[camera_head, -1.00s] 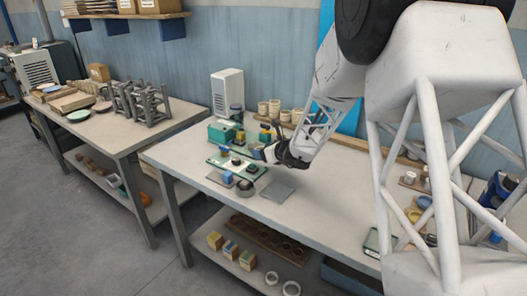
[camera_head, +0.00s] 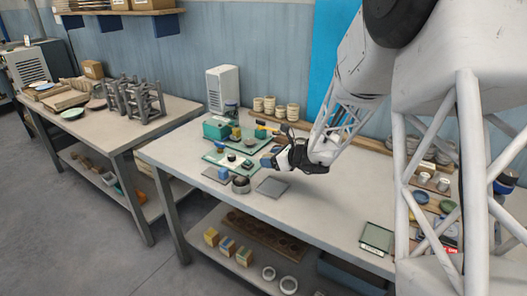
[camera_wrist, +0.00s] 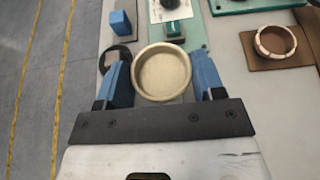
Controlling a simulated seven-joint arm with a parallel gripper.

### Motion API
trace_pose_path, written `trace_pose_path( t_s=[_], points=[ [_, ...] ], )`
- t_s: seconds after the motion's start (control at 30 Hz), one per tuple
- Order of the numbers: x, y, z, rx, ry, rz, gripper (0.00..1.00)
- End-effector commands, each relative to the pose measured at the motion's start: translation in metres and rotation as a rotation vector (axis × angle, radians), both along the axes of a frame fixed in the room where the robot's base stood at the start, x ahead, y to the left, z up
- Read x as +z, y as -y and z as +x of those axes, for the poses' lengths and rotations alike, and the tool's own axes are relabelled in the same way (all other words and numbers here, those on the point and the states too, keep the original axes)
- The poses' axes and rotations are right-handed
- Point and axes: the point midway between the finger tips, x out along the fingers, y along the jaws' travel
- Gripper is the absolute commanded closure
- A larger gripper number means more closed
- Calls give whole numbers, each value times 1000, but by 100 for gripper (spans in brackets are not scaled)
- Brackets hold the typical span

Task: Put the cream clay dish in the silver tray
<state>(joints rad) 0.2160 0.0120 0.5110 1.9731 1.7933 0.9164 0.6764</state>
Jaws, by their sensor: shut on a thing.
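The cream clay dish (camera_wrist: 162,73) is round and shallow. In the wrist view it sits between the two blue fingertips of my gripper (camera_wrist: 163,82), which is shut on it. In the head view my gripper (camera_head: 269,161) is above the bench, behind the grey square plate; I cannot make out the dish there. That flat grey square (camera_head: 272,187) may be the silver tray, but its rim is too small to tell. It lies bare on the bench, in front of my gripper.
Cups (camera_head: 279,111) stand at the back. In the wrist view a brown mat with a clay dish (camera_wrist: 275,42) is at right. The bench's front middle is clear.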

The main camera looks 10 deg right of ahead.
Motion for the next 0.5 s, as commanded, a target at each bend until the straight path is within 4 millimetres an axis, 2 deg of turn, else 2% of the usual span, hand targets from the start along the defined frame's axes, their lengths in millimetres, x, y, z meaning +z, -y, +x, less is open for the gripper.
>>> trace_pose_path(
  t_s=[0.1, 0.2, 0.3, 0.5],
  points=[
    [0, 6, -25, 43, -4, 3, 65],
    [0, 9, -38, 70, -6, 4, 65],
    [0, 10, -44, 83, -8, 5, 65],
    [0, 9, -45, 86, -9, 5, 65]
  ],
)
